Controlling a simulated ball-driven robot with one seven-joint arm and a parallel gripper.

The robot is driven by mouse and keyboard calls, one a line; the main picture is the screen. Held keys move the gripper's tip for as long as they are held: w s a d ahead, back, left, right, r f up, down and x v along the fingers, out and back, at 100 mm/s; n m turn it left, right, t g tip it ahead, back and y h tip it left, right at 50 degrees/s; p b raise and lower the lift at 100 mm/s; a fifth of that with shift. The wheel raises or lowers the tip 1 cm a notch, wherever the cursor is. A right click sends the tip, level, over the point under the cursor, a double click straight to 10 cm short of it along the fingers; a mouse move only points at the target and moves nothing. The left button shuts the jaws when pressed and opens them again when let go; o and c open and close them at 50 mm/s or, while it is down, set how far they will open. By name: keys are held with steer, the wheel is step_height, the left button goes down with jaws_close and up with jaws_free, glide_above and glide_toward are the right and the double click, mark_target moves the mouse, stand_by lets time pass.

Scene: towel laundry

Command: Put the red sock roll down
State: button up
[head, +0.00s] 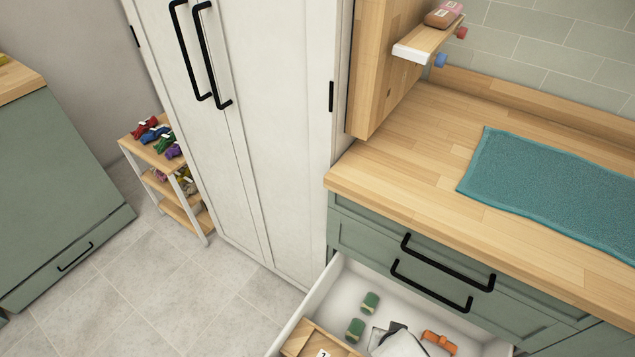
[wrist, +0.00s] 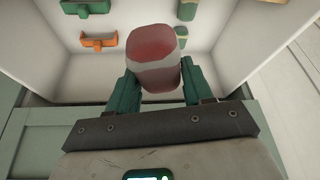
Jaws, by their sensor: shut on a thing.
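The red sock roll (wrist: 157,50), with a grey band around it, is in the wrist view, between the two dark green fingers of my gripper (wrist: 157,80). My gripper is shut on it and holds it over the open white drawer (wrist: 130,65). The roll hides part of the drawer behind it. In the head view the open drawer (head: 322,290) is at the bottom. A pale grey and black shape there, cut by the lower edge, may be my gripper, but I cannot tell. The red roll is not clearly visible in that view.
A small shelf (head: 135,142) with coloured items stands left of the white cabinet (head: 265,100).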

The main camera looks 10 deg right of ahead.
steer(key=w+a+r+n+y+p, duration=0.1)
steer(key=w+r+n+y, duration=0.1)
steer(key=w+r+n, duration=0.4)
steer(key=w+r, duration=0.1)
steer(key=w, duration=0.2)
steer(key=shift+w+r+t, duration=0.2)
steer(key=shift+t, duration=0.2)
steer(key=shift+a, duration=0.1)
